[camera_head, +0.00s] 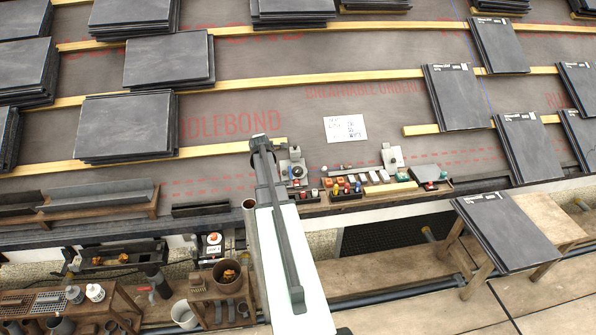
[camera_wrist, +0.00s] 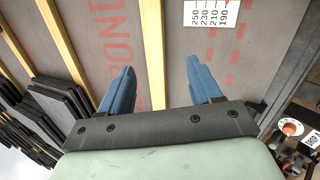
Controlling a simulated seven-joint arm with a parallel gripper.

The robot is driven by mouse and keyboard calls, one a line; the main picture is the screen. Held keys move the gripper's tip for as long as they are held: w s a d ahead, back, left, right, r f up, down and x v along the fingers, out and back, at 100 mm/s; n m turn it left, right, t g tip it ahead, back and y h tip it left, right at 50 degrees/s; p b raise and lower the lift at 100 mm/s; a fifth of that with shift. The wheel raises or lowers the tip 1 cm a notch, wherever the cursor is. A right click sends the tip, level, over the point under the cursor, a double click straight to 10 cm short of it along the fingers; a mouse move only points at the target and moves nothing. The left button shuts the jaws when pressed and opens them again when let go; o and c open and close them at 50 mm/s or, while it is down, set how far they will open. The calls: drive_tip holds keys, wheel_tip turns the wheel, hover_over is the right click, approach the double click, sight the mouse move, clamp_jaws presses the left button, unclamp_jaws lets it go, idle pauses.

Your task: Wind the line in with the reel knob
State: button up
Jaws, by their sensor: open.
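My gripper (camera_head: 264,148) hangs over the lower roof edge. In the wrist view my gripper (camera_wrist: 161,82) has its two blue fingers wide apart with nothing between them. A small device with a dark round part (camera_head: 297,171) on a light grey plate stands just right of my gripper in the head view; it looks like the reel, but its knob is too small to make out. Thin blue lines (camera_head: 487,95) show among the tiles at right; I cannot tell whether they lead to it.
A tool tray (camera_head: 346,195) and a printed sheet (camera_head: 345,129) are to the right. Slate stacks (camera_head: 126,125) lie on the battens at left. An orange-topped item (camera_head: 213,238) stands below left; it also shows in the wrist view (camera_wrist: 292,128). A bench (camera_head: 550,215) is at right.

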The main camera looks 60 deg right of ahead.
sight(298, 170)
drive_tip(key=s+d+f+n+g+h, duration=0.1)
drive_tip(key=s+d+f+n, duration=0.2)
drive_tip(key=s, duration=0.4)
drive_tip(key=s+f+n+g, duration=0.2)
drive_tip(key=s+f+n, duration=0.1)
drive_tip(key=s+f, duration=0.3)
drive_tip(key=x, duration=0.8)
drive_tip(key=d+r+x, duration=0.1)
drive_tip(key=x, duration=0.3)
drive_tip(key=shift+d+f, duration=0.15)
drive_tip(key=shift+d, duration=0.05)
drive_tip(key=shift+c, duration=0.4)
drive_tip(key=c, duration=0.9)
